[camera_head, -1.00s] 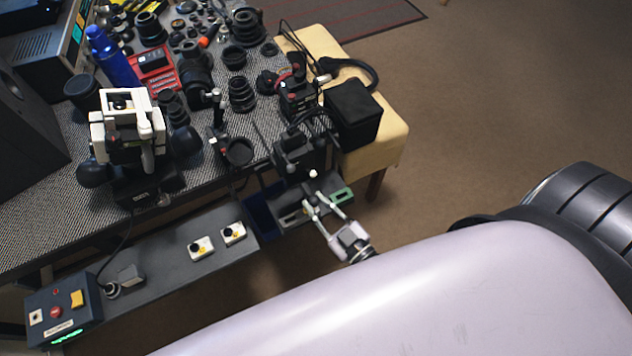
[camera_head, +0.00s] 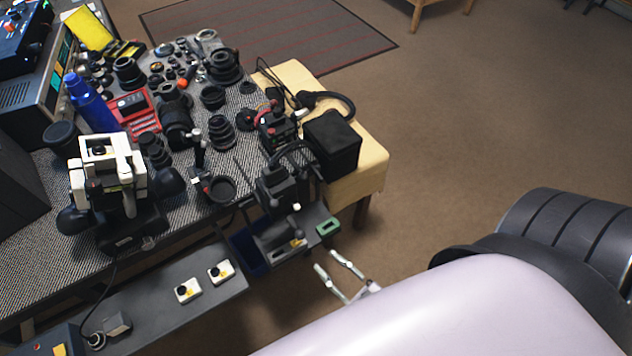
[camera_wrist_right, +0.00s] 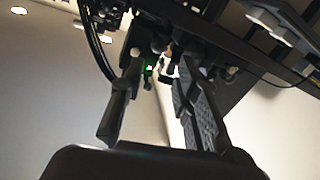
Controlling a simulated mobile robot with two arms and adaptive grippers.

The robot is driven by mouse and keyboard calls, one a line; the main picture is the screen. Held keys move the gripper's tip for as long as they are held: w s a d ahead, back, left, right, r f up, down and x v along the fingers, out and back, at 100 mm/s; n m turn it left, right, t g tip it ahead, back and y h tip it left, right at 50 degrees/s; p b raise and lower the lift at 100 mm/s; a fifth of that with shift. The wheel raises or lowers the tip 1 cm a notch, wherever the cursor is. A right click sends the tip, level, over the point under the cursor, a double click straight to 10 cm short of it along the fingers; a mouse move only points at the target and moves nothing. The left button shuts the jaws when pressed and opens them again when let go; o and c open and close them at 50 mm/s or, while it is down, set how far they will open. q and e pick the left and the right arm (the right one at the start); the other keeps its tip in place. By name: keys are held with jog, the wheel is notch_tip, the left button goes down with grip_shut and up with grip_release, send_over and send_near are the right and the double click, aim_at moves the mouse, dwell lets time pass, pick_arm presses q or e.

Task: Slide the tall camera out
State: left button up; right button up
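A tall black camera-like device (camera_head: 274,190) stands at the table's front edge in the head view. I cannot tell for sure that it is the tall camera. My right gripper (camera_head: 326,260) is in front of the table edge, below and right of this device. Its two pale fingers are spread, with nothing visible between them. In the right wrist view, the fingers (camera_wrist_right: 165,70) are also apart. Dark parts and a small green light (camera_wrist_right: 149,68) show beyond their tips; which object these belong to is unclear. My left gripper is not in view.
A dark shelf (camera_head: 150,318) with two white switch boxes (camera_head: 188,290) runs along the table front. A blue bin (camera_head: 247,252) and a green-ended tray (camera_head: 327,227) are near the gripper. A black box (camera_head: 332,142) sits on a yellow stool (camera_head: 372,165). Lenses crowd the table.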

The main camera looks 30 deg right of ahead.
jog(key=shift+v, duration=1.7)
jog(key=s+d+f+g+h, duration=0.15)
jog(key=f+g, duration=0.25)
jog(key=f, duration=0.8)
jog(key=s+d+f+g, duration=0.15)
jog(key=f+g, duration=0.25)
jog(key=f, duration=0.8)
jog(key=s+d+f+m+g+h, duration=0.1)
jog(key=s+f+m+g+h, duration=0.1)
jog(key=s+f+g, duration=0.6)
jog(key=s+f, duration=0.4)
jog(key=s, duration=0.1)
jog(key=shift+s+d+g, duration=0.3)
jog(key=shift+d, duration=0.05)
jog(key=shift+f+h, duration=0.1)
jog(key=shift+h, duration=0.15)
